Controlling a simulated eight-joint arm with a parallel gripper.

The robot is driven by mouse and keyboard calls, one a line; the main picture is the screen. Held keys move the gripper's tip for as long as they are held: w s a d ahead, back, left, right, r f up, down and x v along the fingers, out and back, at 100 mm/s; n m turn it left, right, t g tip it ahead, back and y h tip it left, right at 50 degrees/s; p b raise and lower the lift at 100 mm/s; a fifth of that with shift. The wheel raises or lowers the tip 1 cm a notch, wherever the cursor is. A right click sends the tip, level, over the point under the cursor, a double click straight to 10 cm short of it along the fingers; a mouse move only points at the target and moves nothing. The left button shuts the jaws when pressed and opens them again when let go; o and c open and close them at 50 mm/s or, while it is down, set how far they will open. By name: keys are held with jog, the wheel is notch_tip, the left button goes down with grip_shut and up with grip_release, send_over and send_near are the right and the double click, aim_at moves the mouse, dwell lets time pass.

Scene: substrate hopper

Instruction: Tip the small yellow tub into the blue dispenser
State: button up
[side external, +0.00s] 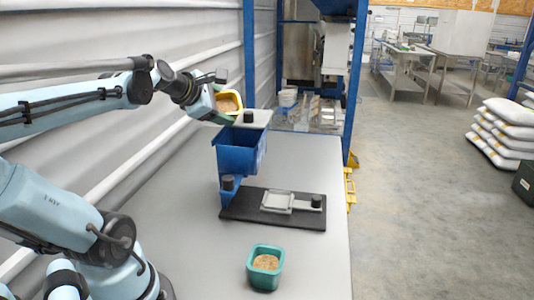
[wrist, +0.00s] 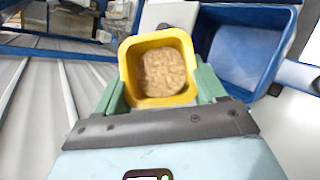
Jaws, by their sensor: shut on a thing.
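The small yellow tub (wrist: 130,72) is held between the green fingers of my gripper (wrist: 160,92) in the wrist view. It holds a light brown granular material. In the side external view the yellow tub (side external: 237,94) is in the air, tilted, above and slightly left of the blue dispenser. My gripper (side external: 222,103) is shut on it there. The blue dispenser (side external: 238,158) has an open hopper on a stand over a black base. In the wrist view the dispenser's hopper (wrist: 235,92) is right of the tub, and the inside that shows looks empty.
A teal tub (side external: 265,283) with brown material stands at the table's front. A small grey tray (side external: 277,201) sits on the black base (side external: 243,207) beneath the dispenser. A corrugated wall (side external: 100,165) runs along the left. The grey table (side external: 310,255) is otherwise mostly clear.

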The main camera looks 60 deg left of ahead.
jog(key=m, duration=0.1)
jog(key=m+t, duration=0.1)
jog(key=m, duration=0.3)
jog(key=shift+w+a+f, duration=0.1)
jog(key=shift+w+f, duration=0.05)
jog(key=shift+w, duration=0.2)
jog(key=m, duration=0.1)
jog(key=m+t, duration=0.1)
jog(key=m, duration=0.1)
jog(key=m+y, duration=0.1)
jog(key=m, duration=0.1)
jog(key=shift+w+d+f, duration=0.3)
jog(key=shift+d+f, duration=0.1)
jog(key=m, duration=0.1)
jog(key=m+t, duration=0.1)
jog(key=m, duration=0.1)
jog(key=shift+w+d, duration=0.1)
jog(key=shift+d, duration=0.25)
jog(key=m, duration=0.1)
jog(key=d+m+t, duration=0.1)
jog(key=m, duration=0.1)
jog(key=shift+w+r+m+y, duration=0.1)
jog(key=shift+r+m+y, duration=0.1)
jog(key=shift+m+y, duration=0.1)
jog(key=shift+a, duration=0.1)
